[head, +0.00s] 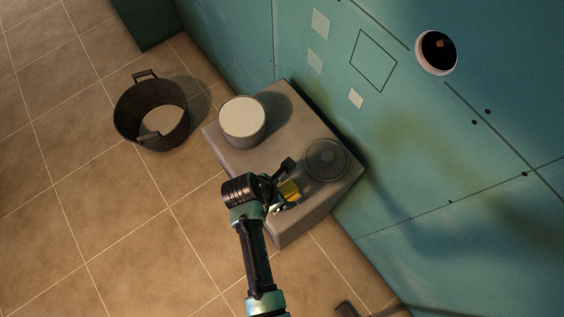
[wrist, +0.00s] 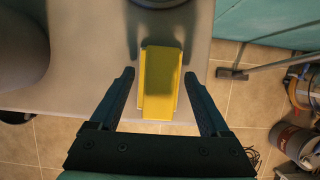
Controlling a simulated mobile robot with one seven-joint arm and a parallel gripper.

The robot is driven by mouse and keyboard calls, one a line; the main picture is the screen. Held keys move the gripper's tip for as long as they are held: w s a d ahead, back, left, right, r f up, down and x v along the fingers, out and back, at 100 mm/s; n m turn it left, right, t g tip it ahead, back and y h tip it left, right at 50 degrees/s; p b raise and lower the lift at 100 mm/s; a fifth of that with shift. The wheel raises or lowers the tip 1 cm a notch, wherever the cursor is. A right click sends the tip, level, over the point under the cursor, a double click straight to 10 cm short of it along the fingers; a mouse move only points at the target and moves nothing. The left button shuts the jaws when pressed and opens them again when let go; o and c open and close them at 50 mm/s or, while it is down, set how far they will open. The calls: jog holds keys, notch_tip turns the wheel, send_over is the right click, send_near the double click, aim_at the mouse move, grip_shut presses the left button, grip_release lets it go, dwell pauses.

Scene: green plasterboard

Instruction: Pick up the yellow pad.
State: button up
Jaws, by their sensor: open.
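The yellow pad (wrist: 160,82) lies on the grey block-like stand (wrist: 85,70), close to its edge. In the wrist view it sits between the two fingers of my open gripper (wrist: 158,80), with a gap on each side. In the head view a part of the yellow pad (head: 289,190) shows beside my gripper (head: 287,182); the rest is hidden behind the gripper and wrist.
A white-topped round tub (head: 242,118) and a clear round dish (head: 326,160) stand on the same stand. A dark bucket (head: 152,112) is on the tiled floor to the left. The green wall (head: 440,170) rises behind. Tools and cans lie on the floor at right in the wrist view.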

aim_at(282, 192)
jog(key=shift+c, duration=0.2)
grip_shut()
dwell(0.4)
notch_tip(282, 192, up, 10)
dwell(0.5)
jog(key=c, duration=0.8)
grip_release()
grip_shut()
